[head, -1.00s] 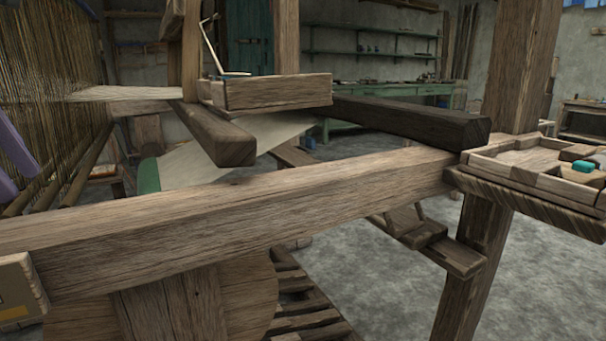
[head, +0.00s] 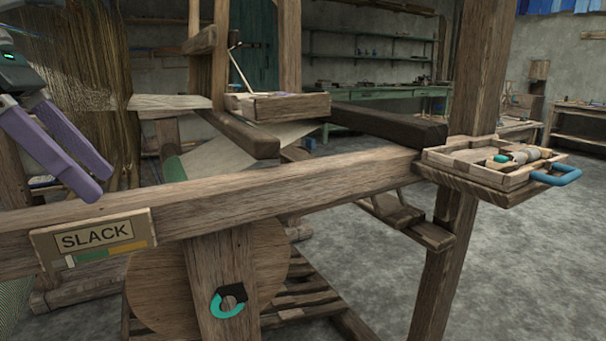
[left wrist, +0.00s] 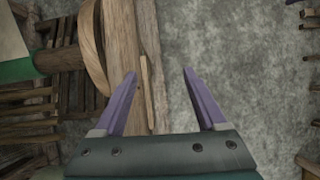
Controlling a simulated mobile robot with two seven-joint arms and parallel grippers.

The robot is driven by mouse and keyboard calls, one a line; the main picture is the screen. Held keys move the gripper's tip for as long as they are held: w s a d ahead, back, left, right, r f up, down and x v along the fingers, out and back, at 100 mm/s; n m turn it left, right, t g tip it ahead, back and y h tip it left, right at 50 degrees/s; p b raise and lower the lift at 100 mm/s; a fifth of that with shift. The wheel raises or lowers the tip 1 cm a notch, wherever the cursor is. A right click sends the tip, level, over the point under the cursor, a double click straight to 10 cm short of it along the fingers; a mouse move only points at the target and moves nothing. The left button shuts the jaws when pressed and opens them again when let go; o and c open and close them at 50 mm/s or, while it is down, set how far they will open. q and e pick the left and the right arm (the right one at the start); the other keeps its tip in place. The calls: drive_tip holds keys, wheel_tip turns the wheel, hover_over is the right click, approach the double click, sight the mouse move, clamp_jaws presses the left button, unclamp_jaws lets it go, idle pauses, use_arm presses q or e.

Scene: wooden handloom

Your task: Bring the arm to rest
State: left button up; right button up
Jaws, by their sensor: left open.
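My left gripper (head: 82,148) has two purple fingers and hangs at the left of the head view, in front of the warp threads and above the loom's front beam. In the left wrist view the same gripper (left wrist: 160,85) is open, its fingers apart with nothing between them. Below it in that view are a wooden beam (left wrist: 122,50) and the grey floor (left wrist: 225,45). My right gripper is in neither view.
The loom's front beam (head: 300,190) crosses the head view, with a SLACK sign (head: 95,237) at its left. A wooden tray (head: 480,180) with small items and a blue handle (head: 560,175) is at the right. Below are a wooden disc (head: 160,285) and a teal ring (head: 230,308).

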use_arm(q)
drive_tip(key=d+r+n+t+h+p, duration=0.1)
drive_tip(key=d+r+h+p, duration=0.3)
drive_tip(key=d, duration=0.5)
drive_tip(key=d+r+n+t+h+p, duration=0.1)
drive_tip(key=d+r+n+h+p, duration=0.15)
drive_tip(key=d+r+h, duration=0.55)
drive_tip(key=d+r+n+t+y+p, duration=0.1)
drive_tip(key=d+r+n+t+p, duration=0.4)
drive_tip(key=r+n+t, duration=0.3)
drive_tip(key=w+a+r+n+t+y+p, duration=0.25)
drive_tip(key=a+n+t+y+p, duration=0.5)
drive_tip(key=n, duration=0.85)
drive_tip(key=s+a+f+n+g+y+p, duration=0.2)
drive_tip(key=s+a+f+n+g+y, duration=0.3)
drive_tip(key=n+y, duration=0.4)
drive_tip(key=s+a+f+n+g+p, duration=0.2)
drive_tip(key=s+f+n+g+p, duration=0.15)
drive_tip(key=s+g, duration=0.45)
drive_tip(key=s+a+f+n+g+p, duration=0.1)
drive_tip(key=s+f+n+g+p, duration=0.3)
drive_tip(key=s, duration=0.7)
wheel_tip(320, 180, up, 36)
drive_tip(key=s+n+p, duration=0.1)
drive_tip(key=p, duration=3.4)
drive_tip(key=shift+s+n+p, duration=0.3)
drive_tip(key=shift+s+p, duration=0.05)
drive_tip(key=shift+s, duration=0.05)
